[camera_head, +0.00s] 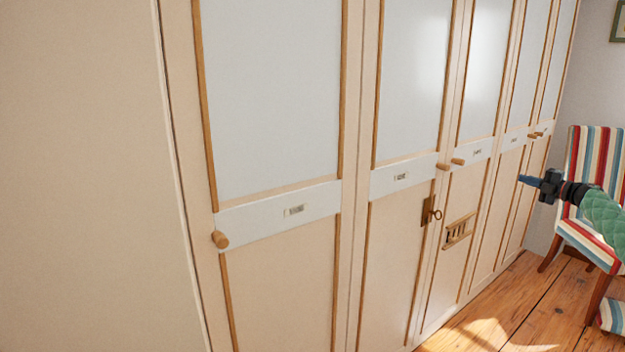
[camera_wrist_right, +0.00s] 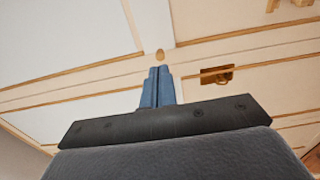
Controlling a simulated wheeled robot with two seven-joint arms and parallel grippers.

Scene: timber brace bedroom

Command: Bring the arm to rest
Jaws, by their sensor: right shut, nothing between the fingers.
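My right gripper (camera_head: 527,180) comes in from the right edge in the head view, on a green padded arm. Its blue fingers are shut with nothing between them, and they point left toward the wardrobe. In the right wrist view the blue fingertips (camera_wrist_right: 158,73) are together, with the cream wardrobe doors beyond them. The gripper appears apart from the doors and from the striped chair behind it. My left gripper does not show in the head view.
A tall wardrobe (camera_head: 280,285) with several closed doors fills most of the head view. Wooden knobs (camera_head: 220,240) and a key (camera_head: 436,214) stick out from it. A striped chair (camera_head: 591,160) stands at the right. Bare wooden floor (camera_head: 530,312) lies between.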

